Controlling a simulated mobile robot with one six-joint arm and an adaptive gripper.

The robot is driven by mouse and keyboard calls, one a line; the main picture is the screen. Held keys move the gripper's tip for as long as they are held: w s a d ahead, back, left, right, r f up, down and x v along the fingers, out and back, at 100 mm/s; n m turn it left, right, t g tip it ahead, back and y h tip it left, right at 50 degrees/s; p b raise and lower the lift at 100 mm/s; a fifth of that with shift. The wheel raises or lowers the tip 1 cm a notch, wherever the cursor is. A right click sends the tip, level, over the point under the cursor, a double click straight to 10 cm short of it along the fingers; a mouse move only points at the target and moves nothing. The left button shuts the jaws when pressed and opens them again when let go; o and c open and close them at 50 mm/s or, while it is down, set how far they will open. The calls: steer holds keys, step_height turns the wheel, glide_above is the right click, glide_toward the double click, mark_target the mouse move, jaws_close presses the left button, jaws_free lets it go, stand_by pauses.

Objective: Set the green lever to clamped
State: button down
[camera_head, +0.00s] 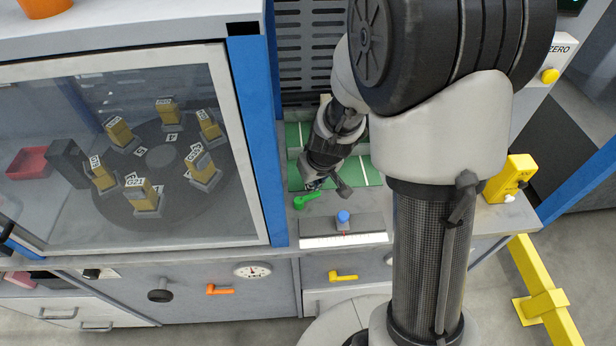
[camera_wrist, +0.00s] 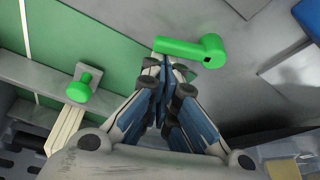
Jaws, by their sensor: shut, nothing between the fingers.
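The green lever (camera_head: 307,199) sits on the grey ledge at the front of the green bed. In the wrist view the green lever (camera_wrist: 185,48) has its round hub at the right and its handle pointing left. My gripper (camera_head: 314,184) is right behind the lever in the head view. In the wrist view my gripper (camera_wrist: 163,66) is shut, with empty fingertips close beside the handle, nearer its free end. I cannot tell if they touch it. No clamped marking is readable.
A blue-topped knob (camera_head: 343,217) stands on the ledge in front. A green knob (camera_wrist: 82,86) is at the left in the wrist view. A blue post (camera_head: 257,140) and glass cabinet stand left. A yellow box (camera_head: 511,178) is at the right. Orange (camera_head: 219,289) and yellow (camera_head: 342,276) levers are below.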

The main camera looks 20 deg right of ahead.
steer(key=shift+s+d+b, duration=0.45)
steer(key=shift+s+b, duration=0.15)
steer(key=shift+s, duration=0.1)
steer(key=shift+s+f, duration=0.1)
steer(key=shift+s, duration=0.1)
stand_by(0.4)
